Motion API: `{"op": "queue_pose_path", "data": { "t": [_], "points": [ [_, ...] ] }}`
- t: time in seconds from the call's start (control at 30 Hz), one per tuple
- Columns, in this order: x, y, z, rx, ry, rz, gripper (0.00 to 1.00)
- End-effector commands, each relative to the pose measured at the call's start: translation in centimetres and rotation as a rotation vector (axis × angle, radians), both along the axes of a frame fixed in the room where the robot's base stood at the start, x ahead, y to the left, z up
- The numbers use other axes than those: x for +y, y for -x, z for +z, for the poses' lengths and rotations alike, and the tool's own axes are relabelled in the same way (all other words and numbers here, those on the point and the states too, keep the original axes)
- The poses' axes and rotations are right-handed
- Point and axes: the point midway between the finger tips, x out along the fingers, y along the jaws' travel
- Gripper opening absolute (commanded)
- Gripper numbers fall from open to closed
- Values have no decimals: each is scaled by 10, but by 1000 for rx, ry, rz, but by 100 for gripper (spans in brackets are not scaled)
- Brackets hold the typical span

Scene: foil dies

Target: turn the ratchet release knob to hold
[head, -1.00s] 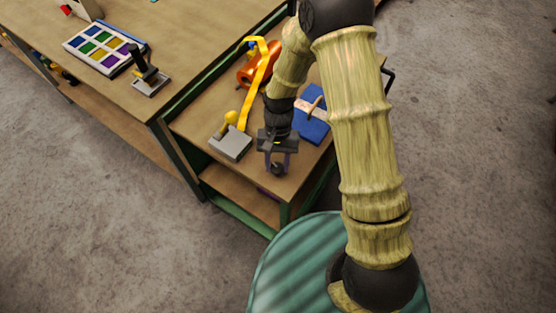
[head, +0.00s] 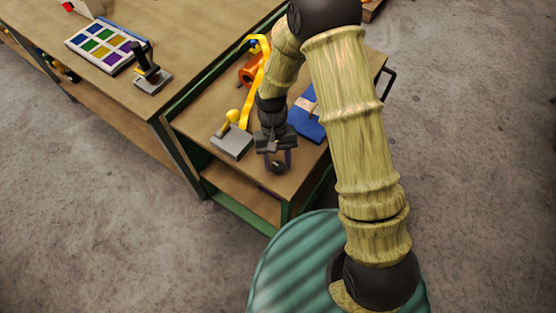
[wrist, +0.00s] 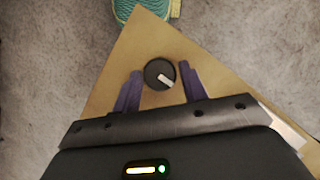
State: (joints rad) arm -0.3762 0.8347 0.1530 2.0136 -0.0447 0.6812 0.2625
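The ratchet release knob (wrist: 159,73) is a round black dial with a pale pointer bar, near the corner of the brown bench top. In the wrist view its bar points to the lower right. In the head view the knob (head: 278,167) is a small dark disc under my gripper. My gripper (wrist: 157,76) is open. Its two purple fingers stand left and right of the knob, with a gap on the left; I cannot tell if the right finger touches. In the head view my gripper (head: 274,160) points down at the knob. Any hold marking is not readable.
A grey block with a yellow ball-topped lever (head: 232,144) stands left of my gripper. A yellow strip and an orange roll (head: 251,70) lie behind. A blue pad (head: 308,122) is to the right. A taller bench (head: 110,85) borders the left.

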Motion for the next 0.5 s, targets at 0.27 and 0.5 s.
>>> {"op": "queue_pose_path", "data": {
  "t": [0.27,0.5],
  "points": [
    [0,1,0,2,1,-1,57],
    [1,-3,8,1,1,-2,57]
  ]
}}
